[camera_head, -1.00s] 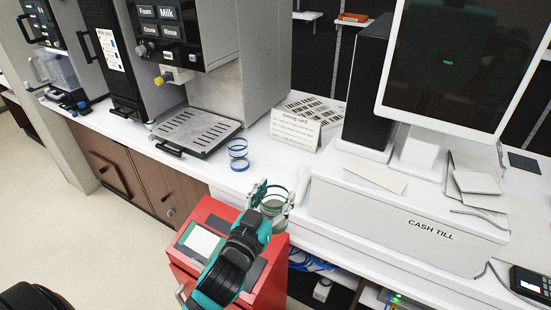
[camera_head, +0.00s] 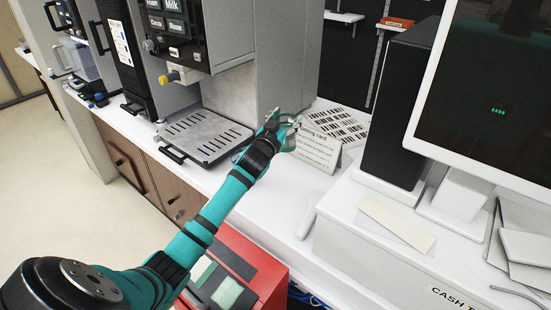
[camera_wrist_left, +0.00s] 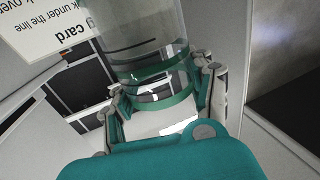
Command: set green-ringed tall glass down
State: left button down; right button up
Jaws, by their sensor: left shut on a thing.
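My left gripper (camera_head: 285,130) is over the white counter, at the front left of the setting card (camera_head: 318,150). In the left wrist view the gripper (camera_wrist_left: 158,85) is shut around a clear tall glass (camera_wrist_left: 143,42) with green rings. One finger lies on each side of the glass. In the head view the hand and arm mostly hide the glass. I cannot tell whether its base touches the counter. My right gripper is not in view.
A coffee machine's slotted drip tray (camera_head: 205,136) is left of the hand. A cash till (camera_head: 370,240) and a black tower (camera_head: 397,115) stand to the right. A red box (camera_head: 245,262) is in front of the counter. Bare counter (camera_head: 275,205) lies between them.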

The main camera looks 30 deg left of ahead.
pick_arm(q)
notch_tip(320, 180, down, 4)
jog(key=shift+s+d+f, duration=0.1)
jog(key=shift+s+f, duration=0.05)
notch_tip(320, 180, down, 4)
jog(key=shift+r+b, duration=0.15)
jog(key=shift+b, duration=0.15)
jog(key=shift+f, duration=0.2)
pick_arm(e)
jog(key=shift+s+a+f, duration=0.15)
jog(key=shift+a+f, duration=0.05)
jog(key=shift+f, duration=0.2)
pick_arm(q)
jog(key=c, duration=0.9)
grip_release()
jog(key=shift+f, duration=0.1)
jog(key=o, duration=0.4)
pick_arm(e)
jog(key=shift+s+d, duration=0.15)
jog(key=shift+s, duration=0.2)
